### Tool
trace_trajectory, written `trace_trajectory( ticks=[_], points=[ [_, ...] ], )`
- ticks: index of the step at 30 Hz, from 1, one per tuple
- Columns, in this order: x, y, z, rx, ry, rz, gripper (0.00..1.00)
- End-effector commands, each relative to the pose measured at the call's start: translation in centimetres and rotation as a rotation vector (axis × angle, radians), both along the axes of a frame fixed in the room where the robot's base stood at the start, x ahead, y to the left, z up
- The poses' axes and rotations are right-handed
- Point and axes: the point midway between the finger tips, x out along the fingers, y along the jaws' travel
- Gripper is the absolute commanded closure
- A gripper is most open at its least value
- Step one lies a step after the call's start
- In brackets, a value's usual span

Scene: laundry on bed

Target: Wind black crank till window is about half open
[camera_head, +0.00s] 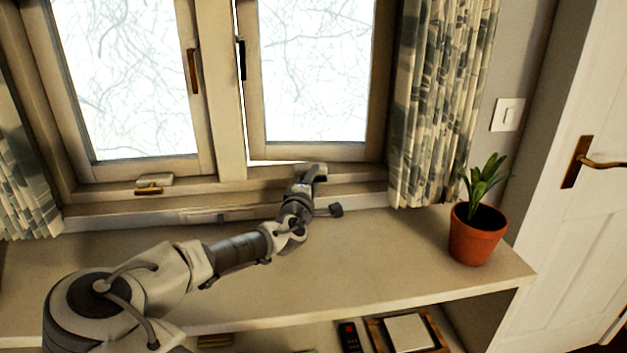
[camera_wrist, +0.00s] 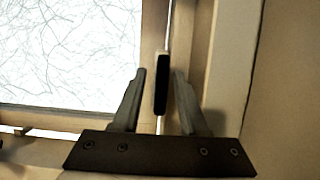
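The right window (camera_head: 318,150) stands slightly ajar, with a thin bright gap along its left edge and bottom. A black upright handle (camera_head: 242,60) is on its left side. My gripper (camera_head: 312,172) is low at the right window's sill. In the wrist view my gripper (camera_wrist: 157,78) has its two fingers apart. A dark upright bar (camera_wrist: 161,83) shows between them, with room on either side; I cannot tell how far beyond the fingertips it is. I cannot make out the black crank at the right window; my gripper covers part of that sill.
The left window (camera_head: 130,165) looks shut, with a brass-coloured crank (camera_head: 148,190) at its base. A potted plant (camera_head: 477,235) stands on the right of the shelf top (camera_head: 370,265). A patterned curtain (camera_head: 435,110) hangs at the right window. The shelf's middle is clear.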

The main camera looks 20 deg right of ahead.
Motion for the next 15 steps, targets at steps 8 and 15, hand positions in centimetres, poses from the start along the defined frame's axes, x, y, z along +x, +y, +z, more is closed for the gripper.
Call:
trace_trajectory(
  ticks=[8,15],
  points=[
    [0.0,0.0,-0.1,0.001,0.002,0.0,0.53],
    [-1.4,1.1,-0.1,0.001,0.003,0.001,0.53]
  ],
)
